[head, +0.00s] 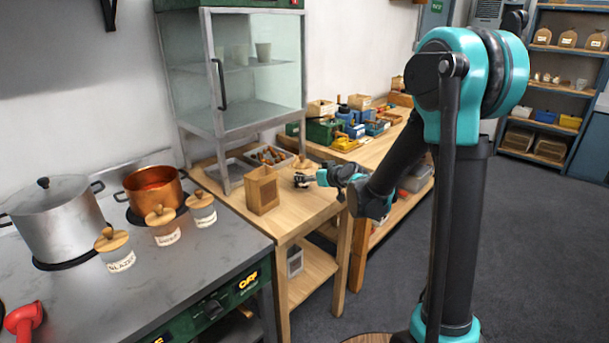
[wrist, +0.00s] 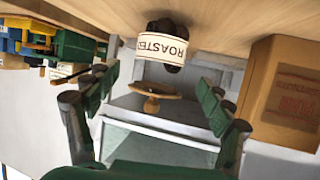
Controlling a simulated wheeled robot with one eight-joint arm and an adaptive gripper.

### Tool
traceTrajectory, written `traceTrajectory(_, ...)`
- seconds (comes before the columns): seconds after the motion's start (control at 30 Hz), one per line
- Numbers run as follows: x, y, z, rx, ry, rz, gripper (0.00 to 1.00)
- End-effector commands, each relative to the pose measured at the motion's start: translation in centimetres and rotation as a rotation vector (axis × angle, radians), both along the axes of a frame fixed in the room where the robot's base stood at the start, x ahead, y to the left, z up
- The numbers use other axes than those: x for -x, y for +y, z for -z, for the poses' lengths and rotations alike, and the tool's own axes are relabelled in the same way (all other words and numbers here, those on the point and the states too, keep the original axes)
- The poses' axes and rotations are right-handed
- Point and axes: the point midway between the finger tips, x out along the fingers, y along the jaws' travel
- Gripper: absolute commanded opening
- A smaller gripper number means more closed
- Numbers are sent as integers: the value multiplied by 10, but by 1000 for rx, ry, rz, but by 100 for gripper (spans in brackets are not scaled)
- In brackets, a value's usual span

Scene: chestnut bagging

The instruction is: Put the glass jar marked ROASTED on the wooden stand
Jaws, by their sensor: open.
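The glass jar marked ROASTED (wrist: 161,47) stands on the wooden table, with dark contents and a wooden lid (wrist: 154,92). The wrist view shows it upside down. In the head view its lid (head: 304,163) shows just behind my gripper. My gripper (head: 301,180) is open and empty, low over the table. In the wrist view its fingers (wrist: 155,82) are spread to either side of the jar, which appears beyond the tips; I see no contact. I cannot clearly identify the wooden stand; a round wooden surface (head: 370,338) shows at the bottom edge, partly cut off.
A wooden box (head: 262,190) with printed lettering stands left of my gripper, also in the wrist view (wrist: 285,95). A glass cabinet (head: 240,75) and chestnut trays (head: 228,170) are behind. Three lidded jars (head: 120,260) and pots are on the stove. Coloured bins (head: 325,132) lie beyond.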

Motion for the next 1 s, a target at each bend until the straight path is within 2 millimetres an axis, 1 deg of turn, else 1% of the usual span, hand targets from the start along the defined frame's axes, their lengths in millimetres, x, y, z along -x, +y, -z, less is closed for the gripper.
traceTrajectory(0.03, 8, -6, -4, -1, 1, 1, 81)
traceTrajectory(0.1, 16, -12, -8, -1, 1, 1, 81)
traceTrajectory(0.33, 36, -28, -19, -1, 1, 0, 81)
traceTrajectory(0.63, 45, -34, -22, 1, 4, 1, 81)
traceTrajectory(0.73, 57, -43, -17, 12, 39, 9, 81)
traceTrajectory(0.77, 64, -48, -14, 18, 60, 13, 81)
traceTrajectory(0.87, 99, -75, 2, 51, 162, 48, 81)
traceTrajectory(0.9, 117, -89, 12, 69, 217, 71, 81)
traceTrajectory(0.97, 148, -113, 28, 98, 306, 119, 81)
traceTrajectory(1.0, 168, -129, 38, 117, 366, 157, 81)
